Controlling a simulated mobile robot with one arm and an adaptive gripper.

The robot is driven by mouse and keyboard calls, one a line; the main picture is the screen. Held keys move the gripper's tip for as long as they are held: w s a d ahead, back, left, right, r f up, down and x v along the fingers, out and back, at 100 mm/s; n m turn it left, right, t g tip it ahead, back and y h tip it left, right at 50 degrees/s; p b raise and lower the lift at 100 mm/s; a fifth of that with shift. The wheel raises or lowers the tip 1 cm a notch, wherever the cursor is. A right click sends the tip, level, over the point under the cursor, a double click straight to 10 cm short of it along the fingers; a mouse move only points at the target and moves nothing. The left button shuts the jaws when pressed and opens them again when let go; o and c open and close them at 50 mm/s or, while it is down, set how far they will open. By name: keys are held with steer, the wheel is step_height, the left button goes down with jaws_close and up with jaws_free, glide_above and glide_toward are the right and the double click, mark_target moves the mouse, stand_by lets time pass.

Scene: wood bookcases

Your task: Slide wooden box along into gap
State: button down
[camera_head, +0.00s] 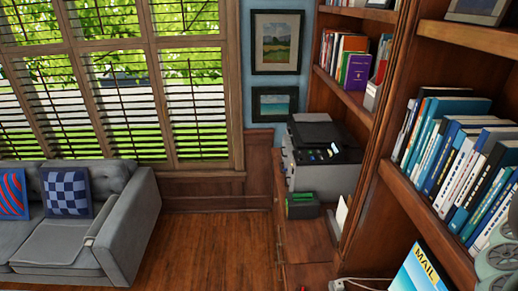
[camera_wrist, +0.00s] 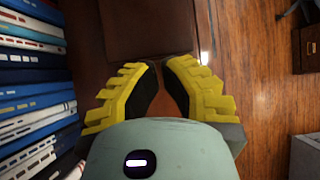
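No wooden box can be made out for certain in either view. In the wrist view my gripper (camera_wrist: 166,66) has two yellow, ridged fingers with dark inner pads, spread a little apart. Nothing is seen held between them; brown wood shows through the space. A dark brown flat surface (camera_wrist: 135,28) lies beyond the fingertips; I cannot tell whether it is a box or furniture. Blue and white book spines (camera_wrist: 30,85) are left of the gripper, apart from it. In the head view only part of my arm shows at the lower right corner. The gap cannot be identified.
The bookcase on the right has a shelf of leaning books (camera_head: 465,160) and an upper shelf with a purple book (camera_head: 356,71). A printer (camera_head: 322,160) and a green box (camera_head: 302,205) stand on the low cabinet. A grey sofa (camera_head: 125,225) is left. Floor (camera_head: 215,250) between is clear.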

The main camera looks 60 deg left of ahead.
steer(key=s+d+p, duration=0.1)
steer(key=s+d, duration=0.1)
steer(key=d, duration=0.1)
steer(key=s+d+p, duration=0.2)
steer(key=d, duration=0.1)
steer(key=s+d+p, duration=0.2)
steer(key=d, duration=0.1)
steer(key=shift+s+d+r, duration=0.1)
steer(key=shift+d+r, duration=0.15)
steer(key=shift+d, duration=0.1)
steer(key=shift+a+f+p, duration=0.1)
steer(key=shift+f+p, duration=0.35)
steer(key=shift+p, duration=0.35)
steer(key=shift+w+f+b, duration=0.2)
steer(key=shift+f+b, duration=0.1)
steer(key=shift+f, duration=0.25)
steer(key=shift+a+f, duration=0.1)
